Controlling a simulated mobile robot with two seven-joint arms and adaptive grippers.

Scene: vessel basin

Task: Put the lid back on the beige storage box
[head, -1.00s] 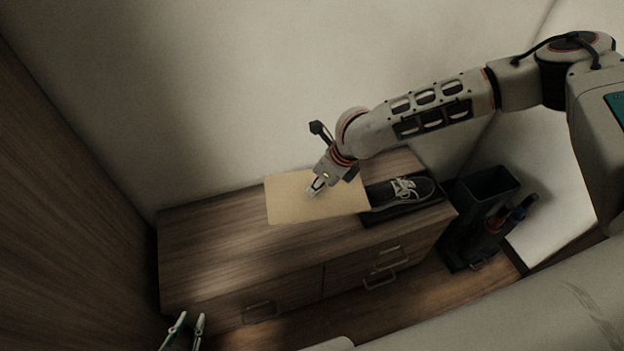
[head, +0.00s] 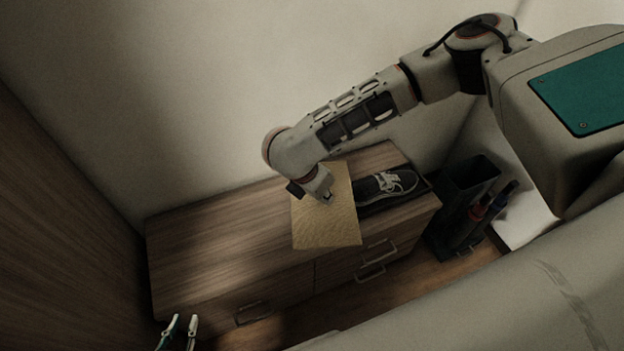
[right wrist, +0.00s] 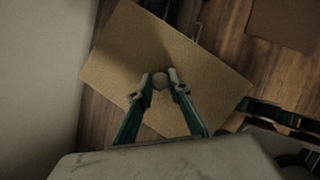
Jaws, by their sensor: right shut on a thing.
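The lid (head: 326,228) is a flat beige board with a small round knob (right wrist: 160,80). My right gripper (head: 327,199) is shut on this knob, with a fingertip on each side of it in the right wrist view (right wrist: 159,76). In the head view the lid is over the right half of the wooden cabinet top, just left of a shoe; its height above the wood cannot be told. I cannot make out the beige storage box for certain. My left gripper (head: 180,331) is at the bottom left, its two fingers apart and nothing between them.
A dark sneaker (head: 386,184) lies in a dark shallow holder on the wooden cabinet (head: 215,245). A black bin (head: 466,190) stands right of the cabinet. A brown flat surface (right wrist: 287,22) shows top right in the wrist view. The cabinet's left half is clear.

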